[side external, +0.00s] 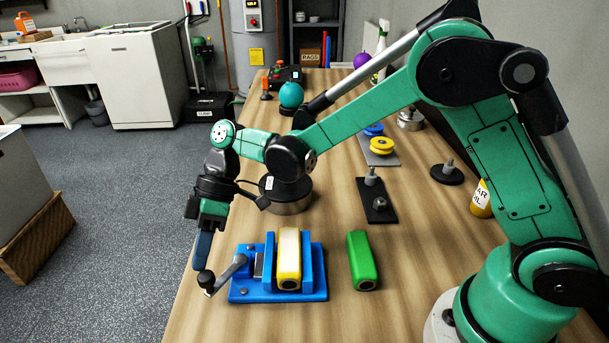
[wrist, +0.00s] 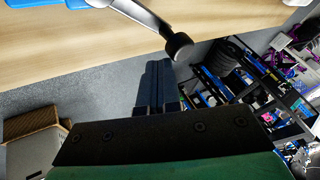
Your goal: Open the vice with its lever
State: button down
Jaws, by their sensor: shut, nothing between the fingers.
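The blue vice (side external: 317,275) sits on the wooden table near its left edge. A yellow block with a white top (side external: 289,262) stands between its jaws. My gripper (side external: 202,262) is shut and empty, fingers pointing down just above and beside the knob. In the wrist view my gripper's fingers (wrist: 158,68) lie close left of the knob; contact cannot be told.
A green block (side external: 362,262) lies right of the vice. A round dark-topped metal tin (side external: 287,198) and a black plate with knobs (side external: 376,203) stand behind. Left of the table edge is open floor, with a wooden crate (side external: 38,240) farther off.

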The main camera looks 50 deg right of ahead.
jog(key=shift+s, duration=1.4)
jog(key=shift+w+a, duration=0.15)
jog(key=shift+w, duration=0.3)
jog(key=w, duration=0.1)
jog(key=w+a, duration=0.1)
jog(key=w, duration=0.1)
jog(key=shift+r, duration=0.15)
jog(key=w+d+r, duration=0.2)
jog(key=w+r, duration=0.3)
jog(key=r, duration=0.3)
jog(key=shift+w, duration=0.2)
jog(key=shift+d+r, duration=0.1)
jog(key=shift+d, duration=0.05)
